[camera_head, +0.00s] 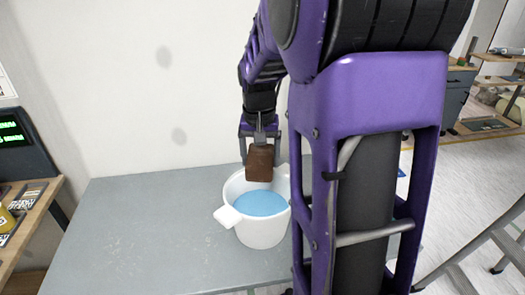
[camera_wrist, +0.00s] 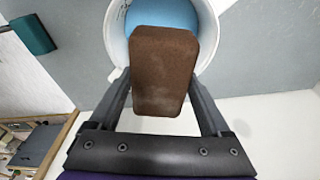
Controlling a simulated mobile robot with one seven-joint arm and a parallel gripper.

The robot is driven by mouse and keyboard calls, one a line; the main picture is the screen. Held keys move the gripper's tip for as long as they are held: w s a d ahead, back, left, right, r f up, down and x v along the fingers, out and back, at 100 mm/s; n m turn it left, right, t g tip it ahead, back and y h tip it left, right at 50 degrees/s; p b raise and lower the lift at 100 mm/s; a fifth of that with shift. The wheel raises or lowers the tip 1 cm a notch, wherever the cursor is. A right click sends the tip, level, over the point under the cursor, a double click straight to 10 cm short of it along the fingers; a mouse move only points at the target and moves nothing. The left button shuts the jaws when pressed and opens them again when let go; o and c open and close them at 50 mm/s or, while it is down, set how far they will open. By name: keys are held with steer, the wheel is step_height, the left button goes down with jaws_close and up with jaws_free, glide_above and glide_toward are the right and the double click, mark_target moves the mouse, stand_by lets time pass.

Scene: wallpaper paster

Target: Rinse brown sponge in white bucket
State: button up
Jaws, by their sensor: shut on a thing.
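The brown sponge (camera_head: 260,163) is held in my gripper (camera_head: 260,146), which is shut on it. In the wrist view the sponge (camera_wrist: 164,70) sits between the two fingers of my gripper (camera_wrist: 165,95). The white bucket (camera_head: 262,232) stands on the grey table and holds blue water (camera_head: 261,203). The sponge is over the back part of the bucket's opening, above the water surface. In the wrist view the bucket's rim (camera_wrist: 117,45) shows behind the sponge, which hides part of the water (camera_wrist: 160,14).
The grey table (camera_head: 130,235) has free room left of the bucket. A white wall (camera_head: 130,90) stands behind it. A wooden desk with a dark screen device (camera_head: 20,140) is at the left. A ladder (camera_head: 480,250) stands at the right. A teal object (camera_wrist: 33,34) shows in the wrist view.

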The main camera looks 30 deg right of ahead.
step_height(320, 180, down, 14)
steer(key=b, duration=0.8)
steer(key=shift+f, duration=0.25)
stand_by(0.4)
steer(key=shift+f, duration=1.25)
steer(key=shift+f, duration=0.1)
